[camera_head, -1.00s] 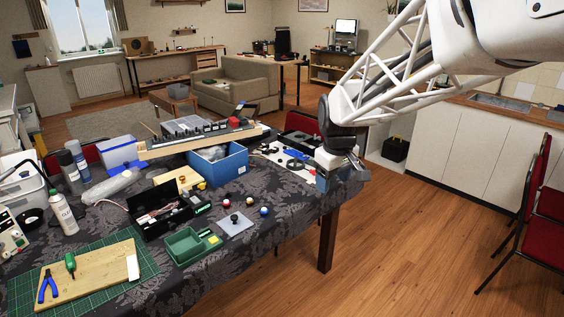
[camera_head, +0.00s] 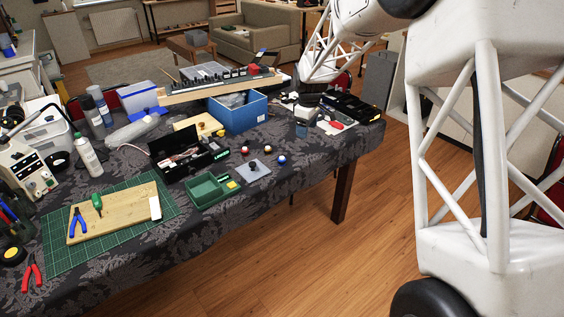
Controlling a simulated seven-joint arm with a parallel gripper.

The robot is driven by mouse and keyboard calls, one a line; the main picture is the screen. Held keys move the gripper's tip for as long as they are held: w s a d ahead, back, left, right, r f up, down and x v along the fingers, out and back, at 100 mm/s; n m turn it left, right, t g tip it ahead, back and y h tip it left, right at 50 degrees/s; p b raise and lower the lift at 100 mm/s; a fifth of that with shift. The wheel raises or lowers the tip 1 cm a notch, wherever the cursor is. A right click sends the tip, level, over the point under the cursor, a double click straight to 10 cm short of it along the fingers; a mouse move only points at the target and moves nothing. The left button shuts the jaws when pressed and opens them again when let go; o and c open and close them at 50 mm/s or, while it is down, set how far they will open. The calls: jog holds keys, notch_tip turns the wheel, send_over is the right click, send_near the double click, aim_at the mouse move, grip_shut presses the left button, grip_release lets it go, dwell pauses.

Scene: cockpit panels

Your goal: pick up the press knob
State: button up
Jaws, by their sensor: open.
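A small dark round knob (camera_head: 253,163) stands on a grey square plate (camera_head: 262,172) near the front of the table; it looks like the press knob, though its label cannot be read. A small red-and-white knob (camera_head: 245,151) and a blue-and-white knob (camera_head: 282,160) stand on the cloth close by. My gripper (camera_head: 302,131) is open, small in the picture, pointing down over the table, right of the blue box and behind and right of the knobs. It is apart from the knobs, and I see nothing held in it.
A green tray (camera_head: 208,192) is left of the plate. A black open toolbox (camera_head: 185,150) and a blue box (camera_head: 242,116) stand behind. Bare cloth lies between the knobs and the table's right front edge.

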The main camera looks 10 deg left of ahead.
aim_at(282, 159)
jog(key=w+a+f+n, duration=0.1)
jog(key=w+a+f, duration=0.2)
jog(key=f, duration=0.2)
jog(key=w+a+f+n, duration=0.1)
jog(key=w+a+f, duration=0.2)
jog(key=f, duration=0.2)
jog(key=w+a+f+n, duration=0.2)
jog(key=w+a+f, duration=0.1)
jog(key=w+f, duration=0.1)
jog(key=shift+a+f+g, duration=0.3)
jog(key=shift+f, duration=0.35)
jog(key=shift+f, duration=1.25)
jog(key=shift+f, duration=0.1)
jog(key=shift+w+f, duration=0.2)
jog(key=shift+f, duration=2.35)
jog(key=c, duration=1)
jog(key=shift+r, duration=0.15)
